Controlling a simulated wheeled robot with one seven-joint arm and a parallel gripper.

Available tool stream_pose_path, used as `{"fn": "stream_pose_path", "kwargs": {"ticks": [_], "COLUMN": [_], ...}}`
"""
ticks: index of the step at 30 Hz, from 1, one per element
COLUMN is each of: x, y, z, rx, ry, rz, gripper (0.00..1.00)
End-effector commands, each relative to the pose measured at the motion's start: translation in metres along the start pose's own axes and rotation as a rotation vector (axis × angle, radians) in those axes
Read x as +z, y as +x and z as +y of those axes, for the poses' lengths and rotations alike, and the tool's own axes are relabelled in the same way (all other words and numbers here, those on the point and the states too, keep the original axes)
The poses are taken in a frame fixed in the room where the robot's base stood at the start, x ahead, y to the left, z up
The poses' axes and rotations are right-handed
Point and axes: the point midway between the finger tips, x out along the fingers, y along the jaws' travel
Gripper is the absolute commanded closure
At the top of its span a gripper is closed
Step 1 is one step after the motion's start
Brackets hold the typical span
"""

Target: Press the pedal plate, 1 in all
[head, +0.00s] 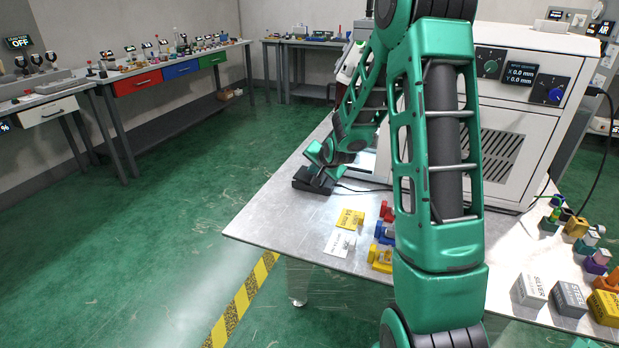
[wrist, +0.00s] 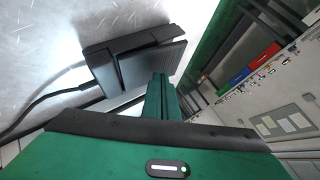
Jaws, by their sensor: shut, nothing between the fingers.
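The black pedal (head: 312,181) sits on the metal table near its left edge in the head view, with a cable running from it to the right. In the wrist view the pedal plate (wrist: 155,66) is a ribbed black plate in a dark housing. My gripper (wrist: 160,84) is shut and empty, its green fingertips at the plate's near side. In the head view my gripper (head: 321,160) is low over the pedal. I cannot tell whether the fingertips touch the plate.
The metal table (head: 285,219) holds yellow, white, red and blue pieces to the right of the pedal. A white machine (head: 505,110) with knobs and a screen stands behind. A black cable (wrist: 40,92) leaves the pedal. The green floor left of the table is clear.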

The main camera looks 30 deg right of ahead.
Motion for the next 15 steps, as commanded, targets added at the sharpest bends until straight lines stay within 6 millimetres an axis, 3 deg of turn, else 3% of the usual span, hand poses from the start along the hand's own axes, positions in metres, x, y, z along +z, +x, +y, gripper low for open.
{"fn": "stream_pose_path", "kwargs": {"ticks": [15], "x": [0.0032], "y": [0.0041], "z": [0.0030], "rx": [0.001], "ry": [0.000], "rz": [-0.001], "gripper": [1.00]}}
